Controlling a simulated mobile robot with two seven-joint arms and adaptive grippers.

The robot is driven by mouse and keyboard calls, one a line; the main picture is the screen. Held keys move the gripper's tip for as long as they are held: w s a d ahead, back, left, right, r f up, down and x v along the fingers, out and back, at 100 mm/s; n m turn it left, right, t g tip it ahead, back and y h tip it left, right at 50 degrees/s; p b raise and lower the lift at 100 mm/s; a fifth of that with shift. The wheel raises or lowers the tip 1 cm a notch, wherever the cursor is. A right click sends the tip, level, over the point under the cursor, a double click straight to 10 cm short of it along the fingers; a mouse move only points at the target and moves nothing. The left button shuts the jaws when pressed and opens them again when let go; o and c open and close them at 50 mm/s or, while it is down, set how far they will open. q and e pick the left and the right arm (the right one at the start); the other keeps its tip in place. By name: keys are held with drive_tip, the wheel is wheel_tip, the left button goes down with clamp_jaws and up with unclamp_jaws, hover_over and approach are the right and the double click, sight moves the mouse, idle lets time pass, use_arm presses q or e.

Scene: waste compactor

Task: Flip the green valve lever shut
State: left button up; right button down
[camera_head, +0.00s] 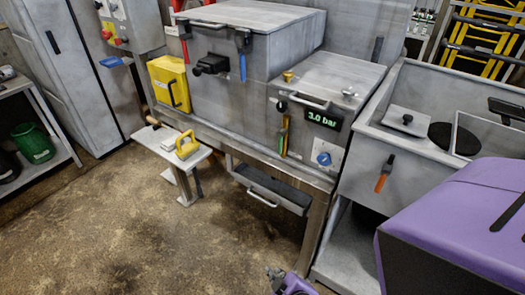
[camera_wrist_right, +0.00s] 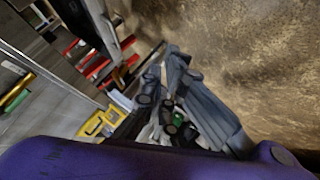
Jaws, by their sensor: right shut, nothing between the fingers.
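The green valve lever (camera_head: 284,138) is a narrow, upright green-and-yellow strip on the front of the grey machine box, below a black knob and left of the pressure display. A green-and-yellow bar (camera_wrist_right: 15,97) at the left edge of the right wrist view may be the same lever; I cannot be sure. My right gripper (camera_head: 274,275) is at the bottom of the head view, low in front of the machine and well apart from the lever. In the right wrist view its grey fingers (camera_wrist_right: 165,62) are together with nothing between them. My left gripper is out of view.
The display (camera_head: 323,118) reads 3.0 bar, above a blue knob (camera_head: 324,158). A blue lever (camera_head: 242,65), a red lever (camera_head: 184,45) and an orange handle (camera_head: 384,174) are nearby. A low bench (camera_head: 170,147) stands left. The front floor is clear.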

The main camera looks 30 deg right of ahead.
drive_tip(key=w+d+r+n+t+h+b, duration=0.1)
drive_tip(key=w+d+r+n+h+b, duration=0.15)
drive_tip(key=w, duration=0.65)
drive_tip(key=w+d+r+n+t+h+b, duration=0.15)
drive_tip(key=w+d+r, duration=0.25)
drive_tip(key=w, duration=0.6)
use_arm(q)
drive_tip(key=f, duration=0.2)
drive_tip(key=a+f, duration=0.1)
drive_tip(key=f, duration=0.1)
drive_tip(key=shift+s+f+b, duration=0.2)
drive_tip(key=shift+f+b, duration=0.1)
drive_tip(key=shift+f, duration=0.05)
use_arm(e)
drive_tip(key=w+d+r+n+t+h, duration=0.1)
drive_tip(key=w+r+h, duration=0.3)
drive_tip(key=w+r, duration=0.5)
wheel_tip(320, 180, up, 3)
drive_tip(key=shift+d+r+t+h, duration=0.1)
drive_tip(key=shift+d+t+h, duration=0.25)
drive_tip(key=shift+t, duration=0.3)
drive_tip(key=shift+s, duration=0.1)
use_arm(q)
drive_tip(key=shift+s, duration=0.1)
